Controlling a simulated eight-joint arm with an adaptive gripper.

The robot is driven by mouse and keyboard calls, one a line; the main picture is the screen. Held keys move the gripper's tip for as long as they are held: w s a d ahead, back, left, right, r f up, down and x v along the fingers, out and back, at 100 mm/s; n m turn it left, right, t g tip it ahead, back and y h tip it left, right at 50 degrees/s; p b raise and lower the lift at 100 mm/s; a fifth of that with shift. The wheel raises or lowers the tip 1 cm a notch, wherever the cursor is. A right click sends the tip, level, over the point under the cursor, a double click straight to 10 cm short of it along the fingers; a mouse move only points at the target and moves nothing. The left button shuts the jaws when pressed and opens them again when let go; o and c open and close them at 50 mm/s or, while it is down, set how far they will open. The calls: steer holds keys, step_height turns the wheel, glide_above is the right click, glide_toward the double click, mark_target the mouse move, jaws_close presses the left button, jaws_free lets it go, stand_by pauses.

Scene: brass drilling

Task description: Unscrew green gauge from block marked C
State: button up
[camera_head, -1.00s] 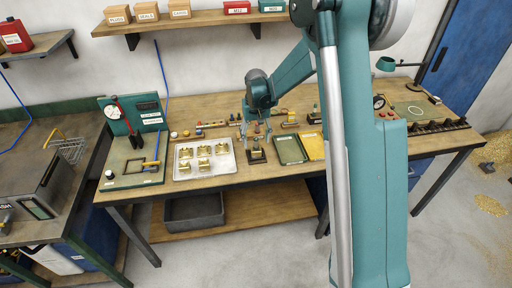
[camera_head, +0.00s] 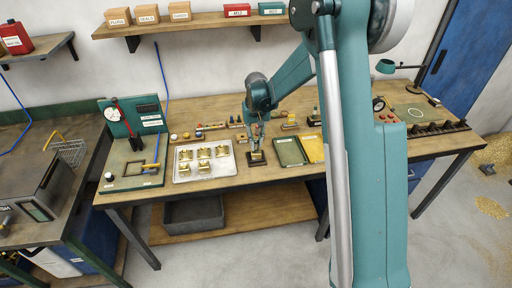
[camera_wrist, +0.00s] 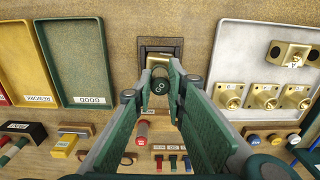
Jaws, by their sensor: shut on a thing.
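A brass block (camera_wrist: 158,62) sits in a dark fixture (camera_wrist: 160,45) on the bench, and I cannot read a mark on it. A round dark gauge (camera_wrist: 158,86) with a pale mark on its face stands at the block's near side, between my fingertips. Its green is hard to make out. My gripper (camera_wrist: 160,92) is shut on the gauge, with a dark green pad on each side of it. In the head view my gripper (camera_head: 256,142) is over the fixture (camera_head: 257,158), and the gauge is too small to tell there.
A metal tray (camera_head: 178,178) with several brass blocks lies left of the fixture. A green GOOD tray (camera_head: 289,151) and a yellow REWORK tray (camera_head: 313,148) lie to its right. A row of small coloured parts (camera_head: 205,127) stands behind. A green-backed test stand (camera_head: 130,115) is further left.

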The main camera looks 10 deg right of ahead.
steer(key=shift+n, duration=0.3)
steer(key=n+b, duration=0.2)
steer(key=n, duration=0.3)
steer(key=shift+n, duration=0.4)
steer(key=n+b, duration=0.1)
steer(key=n, duration=0.5)
steer(key=shift+r+b, duration=0.1)
steer(key=shift+b, duration=0.25)
steer(key=o, duration=0.6)
